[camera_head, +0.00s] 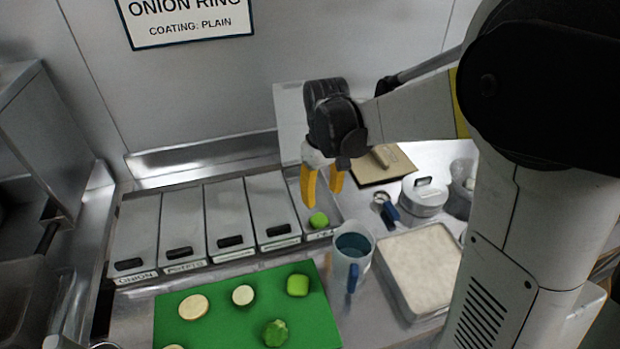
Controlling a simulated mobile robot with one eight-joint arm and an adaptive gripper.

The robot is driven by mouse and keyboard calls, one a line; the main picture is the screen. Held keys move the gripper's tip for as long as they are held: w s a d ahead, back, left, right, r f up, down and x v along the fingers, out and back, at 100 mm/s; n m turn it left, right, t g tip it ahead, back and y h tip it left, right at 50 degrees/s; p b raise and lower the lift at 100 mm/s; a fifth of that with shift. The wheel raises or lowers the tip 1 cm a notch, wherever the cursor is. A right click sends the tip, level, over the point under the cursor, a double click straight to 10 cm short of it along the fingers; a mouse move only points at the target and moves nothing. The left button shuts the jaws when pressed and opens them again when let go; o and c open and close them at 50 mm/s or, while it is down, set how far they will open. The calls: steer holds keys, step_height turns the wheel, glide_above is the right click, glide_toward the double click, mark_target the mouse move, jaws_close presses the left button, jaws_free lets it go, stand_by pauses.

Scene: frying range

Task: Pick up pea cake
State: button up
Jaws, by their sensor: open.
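A bright green round piece (318,220), which looks like a pea cake, lies at the front of the rightmost bin (296,190), the only bin that shows open. My gripper (322,198) hangs over that bin with its two yellow fingers pointing down and spread apart. The fingertips show just above the green piece, with nothing between them; I cannot tell the exact height gap. A similar green rounded piece (298,285) sits on the green board. The bin's label is too small to read surely.
The green board (225,320) also holds pale round slices (193,307) and a rough green piece (275,333). Several lidded bins (183,220) stand left. A jug of blue liquid (352,262) and a tray of pale crumbs (420,265) stand close on the right.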

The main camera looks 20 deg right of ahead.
steer(key=b, duration=0.2)
glide_above(320, 220)
steer(key=f, duration=0.5)
steer(key=shift+s, duration=0.2)
steer(key=f+b, duration=0.1)
steer(key=f, duration=0.3)
steer(key=f+b, duration=0.1)
steer(key=f, duration=0.1)
steer(key=shift+w+b, duration=0.25)
steer(key=shift+b, duration=0.05)
steer(key=shift+r, duration=0.15)
steer(key=shift+c, duration=0.2)
steer(key=c, duration=0.5)
